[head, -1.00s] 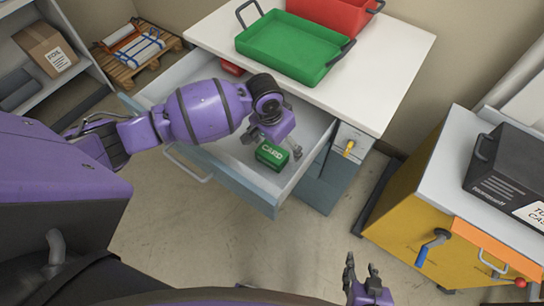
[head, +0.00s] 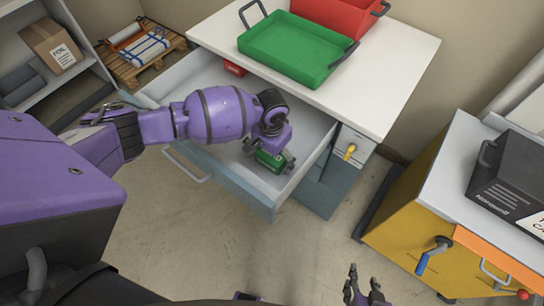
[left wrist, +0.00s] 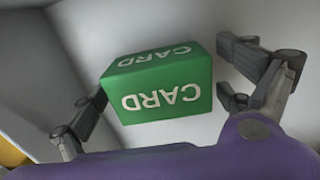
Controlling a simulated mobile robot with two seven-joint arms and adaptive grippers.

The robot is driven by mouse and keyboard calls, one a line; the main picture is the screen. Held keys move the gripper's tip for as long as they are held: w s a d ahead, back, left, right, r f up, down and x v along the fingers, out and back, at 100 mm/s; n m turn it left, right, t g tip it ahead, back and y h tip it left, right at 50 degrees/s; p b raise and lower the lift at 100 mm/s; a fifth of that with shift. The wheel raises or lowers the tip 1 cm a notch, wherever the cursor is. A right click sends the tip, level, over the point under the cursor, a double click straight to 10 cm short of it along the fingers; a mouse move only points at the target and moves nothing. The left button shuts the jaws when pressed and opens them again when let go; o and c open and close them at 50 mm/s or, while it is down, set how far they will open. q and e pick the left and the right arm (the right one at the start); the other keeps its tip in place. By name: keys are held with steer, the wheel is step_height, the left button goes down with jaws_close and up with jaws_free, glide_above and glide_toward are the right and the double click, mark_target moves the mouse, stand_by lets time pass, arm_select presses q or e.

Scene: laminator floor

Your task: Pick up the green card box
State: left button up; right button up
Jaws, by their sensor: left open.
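The green card box (head: 272,161) sits in the open drawer, near its front right corner. It also shows in the left wrist view (left wrist: 158,90), with the word CARD on its top and side. My left gripper (head: 269,158) is over the box, with its fingers open on either side of it. In the left wrist view the fingers of my left gripper (left wrist: 160,100) flank the box, with a clear gap on the right; contact on the left cannot be told. My right gripper (head: 366,284) is low in the head view, away from the drawer, with its fingers apart.
The open drawer (head: 207,178) has a red box (head: 234,69) at its back. A green tray (head: 296,48) and a red tray (head: 340,15) stand on the white top above. A yellow cabinet (head: 408,215) with a black case (head: 510,180) is at right.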

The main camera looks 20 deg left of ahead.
arm_select(q)
steer(key=c, duration=1.4)
steer(key=shift+c, duration=0.2)
steer(key=shift+r, duration=0.15)
